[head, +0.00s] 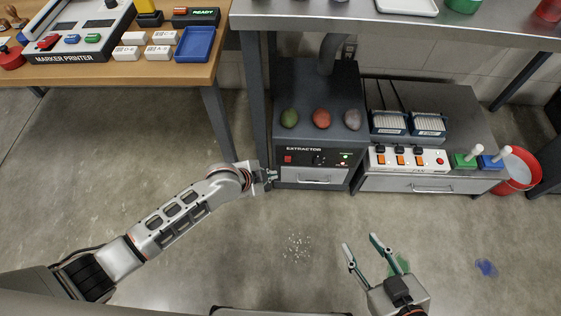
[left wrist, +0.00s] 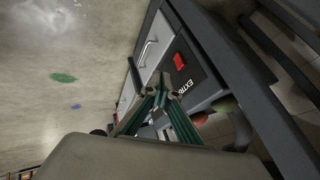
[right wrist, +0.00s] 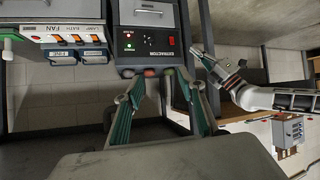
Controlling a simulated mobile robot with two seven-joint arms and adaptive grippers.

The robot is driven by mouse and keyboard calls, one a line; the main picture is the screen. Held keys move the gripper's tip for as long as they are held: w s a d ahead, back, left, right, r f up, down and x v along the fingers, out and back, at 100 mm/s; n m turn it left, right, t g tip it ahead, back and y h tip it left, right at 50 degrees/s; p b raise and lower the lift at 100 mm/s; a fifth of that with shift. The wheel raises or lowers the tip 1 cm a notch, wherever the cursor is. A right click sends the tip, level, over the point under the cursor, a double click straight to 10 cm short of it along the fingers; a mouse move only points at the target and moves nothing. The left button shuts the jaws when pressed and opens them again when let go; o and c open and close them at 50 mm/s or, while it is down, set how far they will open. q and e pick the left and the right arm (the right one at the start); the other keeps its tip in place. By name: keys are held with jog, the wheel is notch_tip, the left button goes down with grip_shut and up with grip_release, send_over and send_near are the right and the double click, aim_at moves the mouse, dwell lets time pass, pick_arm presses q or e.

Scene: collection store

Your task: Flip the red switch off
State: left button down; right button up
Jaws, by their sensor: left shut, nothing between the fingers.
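The red switch (head: 289,159) sits at the left of the black front panel of the extractor (head: 312,90). The switch also shows in the left wrist view (left wrist: 180,61) and the right wrist view (right wrist: 171,41). Whether it is on or off I cannot tell. A red light and a green light (right wrist: 129,47) glow on the panel. My left gripper (head: 273,178) is shut and empty, just left of and below the switch; in its wrist view its tips (left wrist: 160,86) appear apart from the switch. My right gripper (head: 360,242) is open and empty, in front of the extractor.
A power strip (head: 408,158) with orange switches stands right of the extractor. Green, red and grey egg-shaped pieces (head: 321,117) lie on the extractor. A steel table (head: 400,22) overhangs behind. A marker printer (head: 80,35) stands on a wooden table.

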aim_at(288, 159)
pick_arm(q)
jog(key=shift+w+a, duration=0.1)
jog(key=s+f+b+x, duration=0.1)
jog(key=b+x, duration=0.5)
jog(key=x, duration=0.5)
jog(key=w, duration=0.1)
jog(key=w+r, duration=0.1)
jog(key=w, duration=0.1)
jog(key=w+r, duration=0.1)
jog(key=shift+w+a+r+b, duration=0.2)
jog(key=shift+w+b, duration=0.05)
jog(key=shift+b, duration=0.1)
pick_arm(e)
jog(key=w+a+r+m+t+y, duration=0.1)
jog(key=a+r+m, duration=0.1)
jog(key=a, duration=0.4)
jog(key=shift+r+m+y, duration=0.2)
jog(key=shift+m+y, duration=0.1)
jog(key=shift+m, duration=0.2)
jog(key=shift+w, duration=0.15)
